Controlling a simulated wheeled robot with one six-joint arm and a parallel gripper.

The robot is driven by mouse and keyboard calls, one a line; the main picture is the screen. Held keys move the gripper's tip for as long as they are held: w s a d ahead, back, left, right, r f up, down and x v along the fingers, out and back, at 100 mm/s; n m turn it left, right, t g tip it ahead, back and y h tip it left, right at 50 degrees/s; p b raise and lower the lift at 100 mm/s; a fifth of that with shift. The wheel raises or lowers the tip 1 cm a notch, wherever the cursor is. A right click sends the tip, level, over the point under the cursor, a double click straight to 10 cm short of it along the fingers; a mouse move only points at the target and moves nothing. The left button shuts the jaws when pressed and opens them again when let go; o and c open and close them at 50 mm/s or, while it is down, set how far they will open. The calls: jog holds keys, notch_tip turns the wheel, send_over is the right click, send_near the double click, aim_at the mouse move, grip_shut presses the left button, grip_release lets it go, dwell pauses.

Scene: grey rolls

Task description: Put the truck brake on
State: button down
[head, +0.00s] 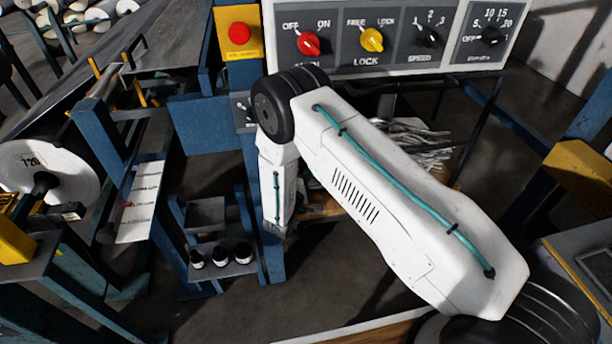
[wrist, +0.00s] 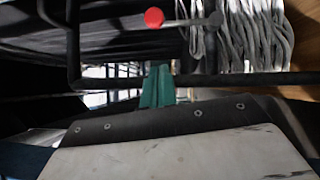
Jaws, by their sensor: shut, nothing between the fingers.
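A lever with a red ball (wrist: 153,18) at its left end and a grey pivot at its right end shows at the top of the wrist view. Its rod lies about level; I cannot tell for sure that it is the truck brake. My gripper (wrist: 158,70) shows as two teal fingers, shut together and empty, below the red ball and apart from it in the picture. In the head view the gripper is hidden; my white arm reaches down across the middle. No label naming a brake is readable.
A control panel (head: 400,62) with red, yellow and black knobs spans the top. A red button (head: 239,34) sits on a yellow box. A white roll (head: 48,172) stands at left. Grey strands (wrist: 255,40) hang beside the lever.

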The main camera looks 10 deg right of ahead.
jog(key=w+d+r, duration=0.1)
jog(key=w+d, duration=0.4)
jog(key=d, duration=0.2)
jog(key=shift+w+d, duration=0.15)
